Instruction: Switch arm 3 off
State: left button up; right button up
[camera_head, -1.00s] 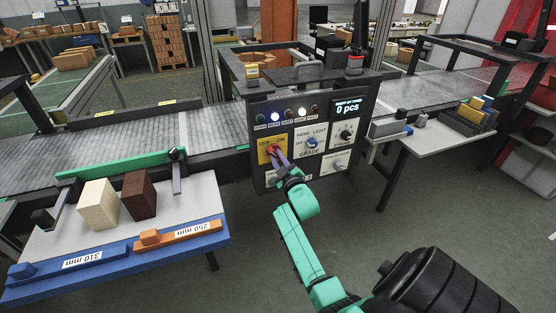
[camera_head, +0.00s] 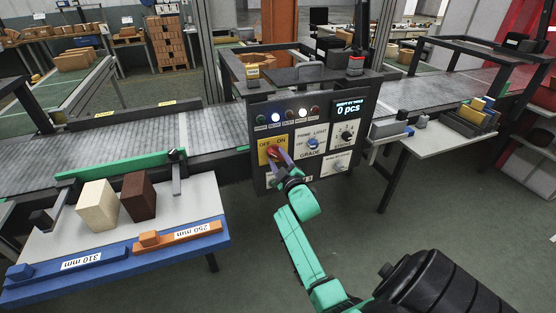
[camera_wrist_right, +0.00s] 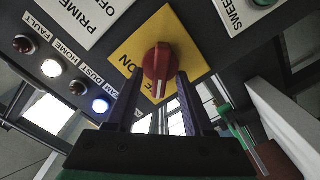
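The control panel (camera_head: 318,170) stands at the middle of the head view. Its yellow plate (camera_head: 264,158) reads OFF and ON and carries a red rotary knob (camera_head: 273,152). I cannot read an "arm 3" label. My right gripper (camera_head: 282,160) is at the knob. In the right wrist view the red knob (camera_wrist_right: 158,62) sits between the two open fingertips (camera_wrist_right: 160,76), with small gaps apparent on both sides. Its white line points down between the fingers. My left gripper is not in view.
Lamps above the plate include a lit blue one (camera_head: 275,117) and a lit white one (camera_head: 303,113). A PRIME LIGHT selector (camera_head: 313,142) and other knobs are close by on the right. A display (camera_head: 348,107) reads 0 pcs. A side table (camera_head: 205,190) holds two blocks.

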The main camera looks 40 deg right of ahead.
jog(key=b+v, duration=0.1)
jog(key=v, duration=1.3)
jog(key=shift+s, duration=0.25)
jog(key=shift+a, duration=0.15)
jog(key=s+a+f+m+g+y, duration=0.15)
jog(key=a+f, duration=0.25)
jog(key=f, duration=0.7)
jog(key=s+a+f+g+y, duration=0.2)
jog(key=a+f+g, duration=0.1)
jog(key=f, duration=0.7)
jog(key=s+a+f+g+y, duration=0.1)
jog(key=a+f+g+y, duration=0.2)
jog(key=f, duration=0.8)
jog(key=s+a+f+g, duration=0.4)
jog(key=s+f, duration=0.7)
jog(key=s+d+f+g, duration=0.1)
jog(key=s+f+g, duration=0.1)
jog(key=s, duration=0.6)
jog(key=s+f+m+g, duration=0.1)
jog(key=s+f, duration=0.3)
jog(key=s, duration=0.4)
jog(key=shift+d+f+g+h, duration=0.2)
jog(key=shift+d+g+h, duration=0.15)
jog(key=shift+g, duration=0.4)
